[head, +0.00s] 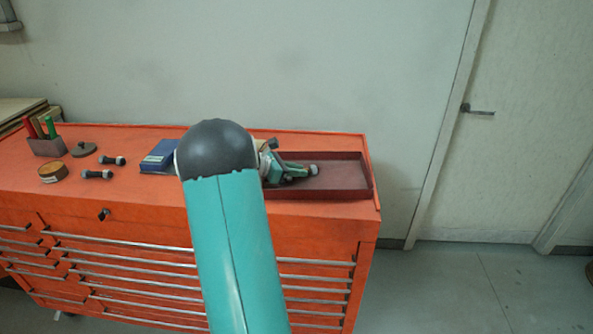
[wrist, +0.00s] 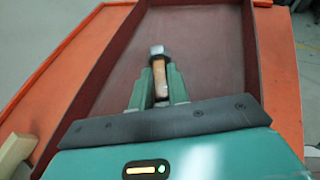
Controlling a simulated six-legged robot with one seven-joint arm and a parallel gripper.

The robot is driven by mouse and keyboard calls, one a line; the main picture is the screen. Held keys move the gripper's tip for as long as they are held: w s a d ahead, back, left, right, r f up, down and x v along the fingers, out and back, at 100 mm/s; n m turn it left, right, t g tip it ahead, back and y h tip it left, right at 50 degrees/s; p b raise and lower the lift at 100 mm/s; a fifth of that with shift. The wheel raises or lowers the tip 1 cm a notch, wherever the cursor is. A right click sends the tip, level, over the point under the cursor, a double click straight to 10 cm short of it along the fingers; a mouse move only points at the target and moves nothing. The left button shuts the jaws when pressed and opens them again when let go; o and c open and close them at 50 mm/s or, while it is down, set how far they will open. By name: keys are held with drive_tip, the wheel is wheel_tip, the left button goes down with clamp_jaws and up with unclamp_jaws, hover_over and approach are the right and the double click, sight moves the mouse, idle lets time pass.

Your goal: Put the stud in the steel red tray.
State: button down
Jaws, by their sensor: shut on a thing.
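The steel red tray (head: 345,178) is a shallow dark red tray at the right end of the orange cabinet top. It fills much of the wrist view (wrist: 205,45). My gripper (head: 293,173) is over the tray's left part, its green fingers pointing right along it. The fingers (wrist: 160,80) are shut on a stud (wrist: 158,72), which has a brownish shank and a pale metal end pointing away from my gripper. Its end also shows past the fingertips in the head view (head: 313,169). I cannot tell whether the stud touches the tray floor.
Two similar dark studs (head: 112,161) (head: 97,174) lie on the cabinet top (head: 140,191) at left. A blue box (head: 159,155), a round tan container (head: 52,172), a dark disc (head: 84,149) and a holder with coloured handles (head: 47,146) stand there too. The tray's right part is empty.

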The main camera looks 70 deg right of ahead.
drive_tip(key=c, duration=1.3)
unclamp_jaws()
drive_tip(key=shift+f, duration=0.15)
drive_tip(key=shift+c, duration=0.2)
drive_tip(key=shift+w+a+r, duration=0.15)
drive_tip(key=shift+w+r, duration=0.1)
drive_tip(key=v, duration=1.1)
drive_tip(key=shift+w+a+r, duration=0.1)
drive_tip(key=shift+w+a, duration=0.05)
